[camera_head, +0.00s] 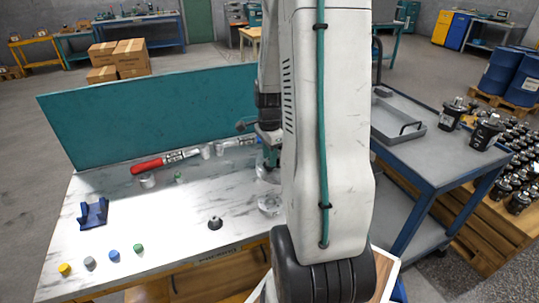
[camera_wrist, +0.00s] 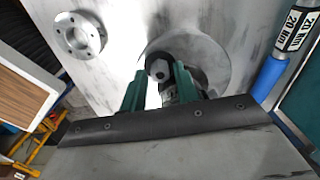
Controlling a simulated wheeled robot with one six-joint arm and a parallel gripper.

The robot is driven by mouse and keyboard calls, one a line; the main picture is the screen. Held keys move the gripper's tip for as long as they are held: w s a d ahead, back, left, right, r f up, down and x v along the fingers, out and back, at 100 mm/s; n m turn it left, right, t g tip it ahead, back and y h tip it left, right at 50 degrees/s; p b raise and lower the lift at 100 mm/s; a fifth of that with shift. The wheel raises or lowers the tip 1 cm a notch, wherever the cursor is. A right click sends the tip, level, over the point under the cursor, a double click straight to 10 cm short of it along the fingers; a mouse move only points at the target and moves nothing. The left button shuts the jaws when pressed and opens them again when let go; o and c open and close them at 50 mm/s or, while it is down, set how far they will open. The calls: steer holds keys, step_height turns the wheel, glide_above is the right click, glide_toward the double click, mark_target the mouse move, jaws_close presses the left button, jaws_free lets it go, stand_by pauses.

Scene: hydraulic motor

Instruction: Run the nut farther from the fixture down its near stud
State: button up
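My gripper is mostly hidden behind my arm in the head view. In the wrist view its two green fingers (camera_wrist: 159,88) stand on either side of a small part with a bright hex-like end (camera_wrist: 159,69) and a dark collar. This may be a nut on a stud; I cannot tell whether the fingers touch it. Behind it lies a large round grey disc (camera_wrist: 211,55). A round metal flange with holes (camera_wrist: 80,35) is at the upper left. It may be the one beside my arm in the head view (camera_head: 270,205). Two separate nuts and studs cannot be made out.
The marble-topped bench (camera_head: 180,225) carries a red-handled wrench (camera_head: 148,166), a blue cradle (camera_head: 93,213), a small dark part (camera_head: 215,222) and several coloured caps along its front. A teal panel (camera_head: 150,115) closes the back. A blue cart (camera_head: 440,150) stands right.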

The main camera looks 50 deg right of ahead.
steer(key=n, duration=1)
jaws_close()
steer(key=shift+m, duration=0.5)
jaws_free()
steer(key=shift+m, duration=0.6)
